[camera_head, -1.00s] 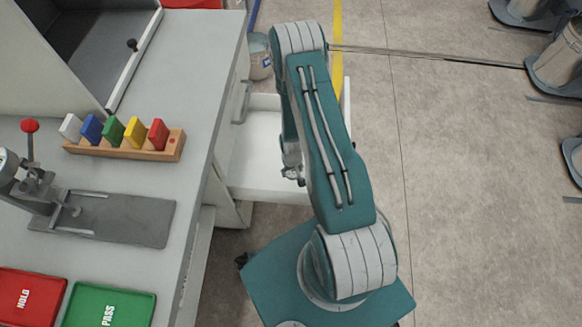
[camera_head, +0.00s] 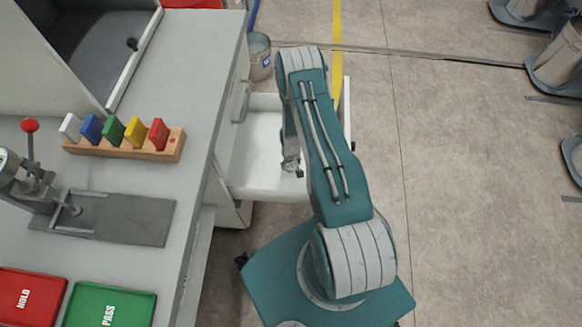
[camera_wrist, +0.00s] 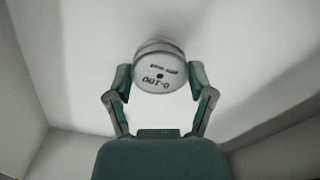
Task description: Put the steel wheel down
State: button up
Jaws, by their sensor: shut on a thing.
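In the wrist view, my gripper (camera_wrist: 160,80) is shut on the steel wheel (camera_wrist: 157,66), with one finger on each side. The wheel is a pale grey, round piece with dark print, reading upside down, and a small dark dot on its face. Behind it are the plain white floor and walls of an open drawer (camera_head: 259,150). In the head view, my arm reaches over this drawer and its end is down inside it. The wheel is not clearly visible there. I cannot tell whether it touches the drawer floor.
The drawer sticks out from a grey bench (camera_head: 203,100) at the left. On the bench are a wooden rack (camera_head: 125,150) of coloured plates, a lever stand (camera_head: 105,217), a red HOLD tray (camera_head: 28,297) and a green PASS tray (camera_head: 108,306). A bucket (camera_head: 259,55) stands beyond the drawer.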

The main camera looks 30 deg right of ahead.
aim_at(291, 164)
notch_tip(291, 164, down, 3)
jog(key=shift+w+f, duration=0.1)
jog(key=shift+f, duration=0.05)
jog(key=o, duration=1.2)
jog(key=shift+c, duration=0.2)
